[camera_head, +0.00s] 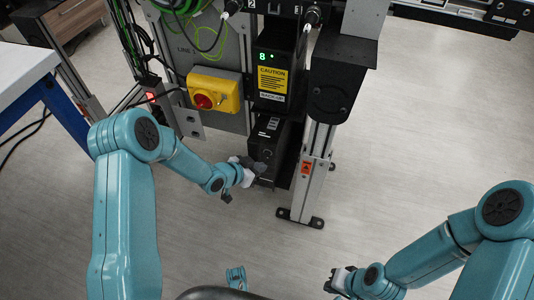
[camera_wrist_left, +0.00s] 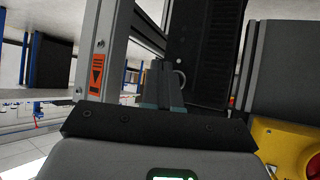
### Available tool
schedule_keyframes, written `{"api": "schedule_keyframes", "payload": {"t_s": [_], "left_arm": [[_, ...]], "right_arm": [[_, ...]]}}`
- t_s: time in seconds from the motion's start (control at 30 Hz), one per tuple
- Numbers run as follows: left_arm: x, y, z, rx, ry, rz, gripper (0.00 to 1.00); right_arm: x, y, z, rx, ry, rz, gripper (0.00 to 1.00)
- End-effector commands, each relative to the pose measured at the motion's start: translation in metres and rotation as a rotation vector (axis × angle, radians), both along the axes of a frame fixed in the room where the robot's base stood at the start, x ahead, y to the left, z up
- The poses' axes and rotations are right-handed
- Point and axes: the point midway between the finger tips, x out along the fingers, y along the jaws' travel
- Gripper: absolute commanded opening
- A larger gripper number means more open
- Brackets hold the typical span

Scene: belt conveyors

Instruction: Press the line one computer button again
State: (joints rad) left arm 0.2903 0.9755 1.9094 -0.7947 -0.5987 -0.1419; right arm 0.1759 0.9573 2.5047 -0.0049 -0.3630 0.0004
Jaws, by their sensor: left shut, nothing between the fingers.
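The line one computer appears to be the black box (camera_head: 267,147) low on the conveyor frame in the head view, below a black unit (camera_head: 271,72) with a green "8" and a yellow caution label. My left gripper (camera_head: 260,168) is shut and empty, at the lower front of the black box. In the left wrist view its closed fingers (camera_wrist_left: 165,85) point at a dark front panel (camera_wrist_left: 203,45). A round ring shows just beside the fingertips. I cannot tell whether they touch it; the button itself is not clear. My right gripper (camera_head: 340,281) is low at the right, away from the computer.
A yellow box with a red knob (camera_head: 213,91) is left of the computer and also shows in the wrist view (camera_wrist_left: 290,145). A metal leg (camera_head: 313,165) with an orange label stands close right of my left gripper. Cables hang above. Floor in front is clear.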

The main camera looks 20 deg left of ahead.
Motion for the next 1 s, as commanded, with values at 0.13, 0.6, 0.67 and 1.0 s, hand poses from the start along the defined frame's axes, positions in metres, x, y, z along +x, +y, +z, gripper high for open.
{"api": "schedule_keyframes", "payload": {"t_s": [0.13, 0.6, 0.67, 1.0], "left_arm": [[0.014, -0.001, -0.001, 0.001, -0.002, -0.001, 0.0], [0.021, -0.001, 0.0, 0.001, 0.001, 0.0, 0.0], [0.021, -0.001, 0.0, 0.001, 0.001, 0.0, 0.0], [0.021, -0.001, 0.0, 0.0, 0.0, 0.001, 0.0]], "right_arm": [[0.0, 0.0, -0.005, 0.0, 0.0, 0.0, 0.0], [0.0, 0.0, -0.005, 0.0, 0.0, 0.0, 0.0], [0.0, 0.0, -0.005, 0.0, 0.0, 0.0, 0.0], [0.0, 0.0, -0.005, 0.0, 0.0, 0.0, 0.0]]}}
